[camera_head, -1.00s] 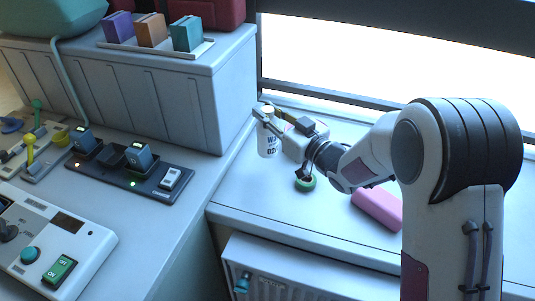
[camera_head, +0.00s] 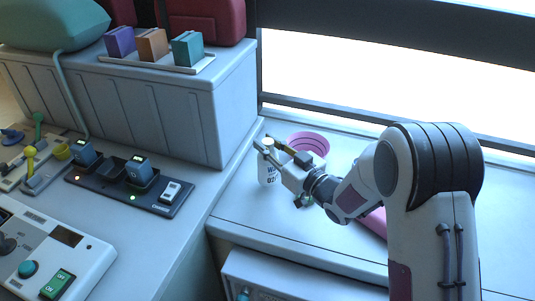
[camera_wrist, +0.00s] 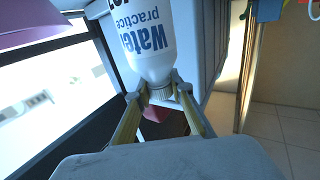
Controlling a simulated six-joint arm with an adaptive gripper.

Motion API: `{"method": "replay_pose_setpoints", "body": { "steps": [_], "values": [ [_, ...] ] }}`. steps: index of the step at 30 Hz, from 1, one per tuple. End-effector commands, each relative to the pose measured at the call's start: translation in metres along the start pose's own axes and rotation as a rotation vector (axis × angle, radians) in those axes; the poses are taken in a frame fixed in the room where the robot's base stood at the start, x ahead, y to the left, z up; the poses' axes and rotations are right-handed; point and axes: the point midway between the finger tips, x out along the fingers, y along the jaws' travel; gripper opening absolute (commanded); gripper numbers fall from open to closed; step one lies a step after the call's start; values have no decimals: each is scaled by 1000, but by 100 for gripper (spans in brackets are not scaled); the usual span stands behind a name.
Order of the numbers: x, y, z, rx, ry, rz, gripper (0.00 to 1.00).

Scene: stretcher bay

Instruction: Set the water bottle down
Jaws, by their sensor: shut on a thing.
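The water bottle (camera_head: 268,174) is white with dark lettering and upright over the left part of the grey counter (camera_head: 240,211). In the wrist view the bottle (camera_wrist: 140,38) shows blue "Water practice" print and a ribbed cap between the fingertips. My gripper (camera_head: 266,147) is shut on the bottle's cap end, from above and the right. It also shows in the wrist view (camera_wrist: 161,92). The bottle's base is low, near the counter top; I cannot tell whether it touches.
A pink ringed bowl (camera_head: 308,144) stands behind my gripper. A pink block (camera_head: 375,222) lies partly hidden by my arm. A grey cabinet wall (camera_head: 233,95) rises to the left. A charger strip (camera_head: 160,206) is on the left desk. Counter in front of the bottle is clear.

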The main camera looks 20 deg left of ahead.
Motion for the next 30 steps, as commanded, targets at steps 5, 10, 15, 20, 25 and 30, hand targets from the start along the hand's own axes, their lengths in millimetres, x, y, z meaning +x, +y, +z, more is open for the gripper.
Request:
{"method": "replay_pose_setpoints", "body": {
  "steps": [5, 10, 15, 20, 25, 30],
  "values": [
    [0, 0, 16, 1, 0, 0, 0],
    [0, 0, 29, 1, 1, 0, 0],
    [0, 0, 33, 0, 2, 1, 0],
    [0, 0, 33, 0, 2, 0, 0],
    [0, 0, 35, 0, 1, 0, 0],
    [0, 0, 37, 1, 0, 0, 38]
  ]
}}
